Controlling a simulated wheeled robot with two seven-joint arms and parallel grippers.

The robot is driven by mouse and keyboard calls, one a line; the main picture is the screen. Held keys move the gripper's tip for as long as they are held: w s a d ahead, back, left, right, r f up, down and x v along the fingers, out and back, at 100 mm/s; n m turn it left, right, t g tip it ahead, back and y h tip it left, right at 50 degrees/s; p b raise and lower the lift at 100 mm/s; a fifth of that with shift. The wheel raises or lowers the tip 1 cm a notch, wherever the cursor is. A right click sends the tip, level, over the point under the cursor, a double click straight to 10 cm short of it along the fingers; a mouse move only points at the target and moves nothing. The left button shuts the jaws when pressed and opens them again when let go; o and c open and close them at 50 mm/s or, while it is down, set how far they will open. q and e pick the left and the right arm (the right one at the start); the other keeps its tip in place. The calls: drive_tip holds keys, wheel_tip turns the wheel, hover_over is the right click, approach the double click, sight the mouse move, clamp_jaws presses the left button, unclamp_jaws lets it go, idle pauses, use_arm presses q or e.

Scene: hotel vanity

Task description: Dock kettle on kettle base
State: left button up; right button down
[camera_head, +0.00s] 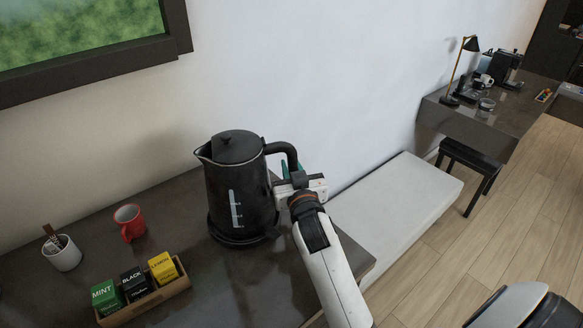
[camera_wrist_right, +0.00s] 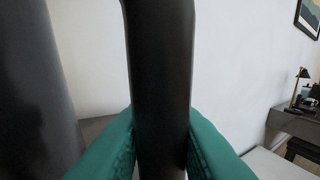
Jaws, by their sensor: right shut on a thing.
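The black kettle (camera_head: 238,190) stands upright on the dark vanity top in the head view, spout to the left and handle to the right. A black disc-like edge, apparently the kettle base (camera_head: 243,240), shows under it; I cannot tell whether the kettle is fully seated. My right gripper (camera_head: 290,177) is shut on the kettle handle. In the right wrist view, the teal fingers press on both sides of the dark handle (camera_wrist_right: 160,80), with the kettle body (camera_wrist_right: 35,90) at the left. My left gripper is not in view.
A red mug (camera_head: 129,222), a white cup (camera_head: 62,253) with sticks and a wooden box (camera_head: 147,306) of tea packs stand left of the kettle. The vanity top (camera_head: 200,285) is bare in front of the kettle. A white bench (camera_head: 400,195) stands to the right.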

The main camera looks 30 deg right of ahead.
drive_tip(key=shift+f+b, duration=0.45)
idle(0.5)
